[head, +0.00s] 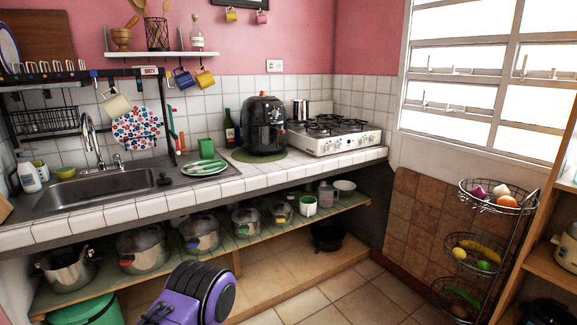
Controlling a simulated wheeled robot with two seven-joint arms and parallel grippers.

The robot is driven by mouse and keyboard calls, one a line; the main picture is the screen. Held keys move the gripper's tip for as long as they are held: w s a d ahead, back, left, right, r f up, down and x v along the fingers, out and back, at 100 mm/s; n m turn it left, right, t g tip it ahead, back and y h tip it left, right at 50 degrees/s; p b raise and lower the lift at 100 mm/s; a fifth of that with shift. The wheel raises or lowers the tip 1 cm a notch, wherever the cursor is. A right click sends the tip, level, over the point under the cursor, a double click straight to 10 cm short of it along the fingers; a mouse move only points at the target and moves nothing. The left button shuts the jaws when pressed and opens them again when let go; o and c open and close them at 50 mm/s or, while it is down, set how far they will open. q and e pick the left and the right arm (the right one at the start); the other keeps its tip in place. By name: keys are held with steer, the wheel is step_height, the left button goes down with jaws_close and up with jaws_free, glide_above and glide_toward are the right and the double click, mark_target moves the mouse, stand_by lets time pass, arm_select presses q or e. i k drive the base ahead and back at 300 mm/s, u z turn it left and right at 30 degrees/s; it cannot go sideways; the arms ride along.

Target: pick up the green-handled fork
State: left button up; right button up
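A white plate with a green rim (190,172) lies on the tiled counter just right of the sink. A slim green item (206,163) lies across it; it could be the green-handled fork, but it is too small for me to make out any tines. A purple and black link of my arm (203,293) shows at the bottom, low in front of the shelf under the counter. I cannot make out fingertips of either gripper in this view. Nothing of mine touches the plate.
The sink (95,190) is left of the plate, and a black air fryer (264,126) and a stove (335,136) stand to its right. Several pots, including one steel pot (200,232), line the open shelf below. A wire basket rack (490,250) stands at right. The floor between is clear.

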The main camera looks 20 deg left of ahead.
mark_target(221, 164)
steer(key=z, duration=0.3)
steer(key=i, duration=2.4)
steer(key=u, duration=2.3)
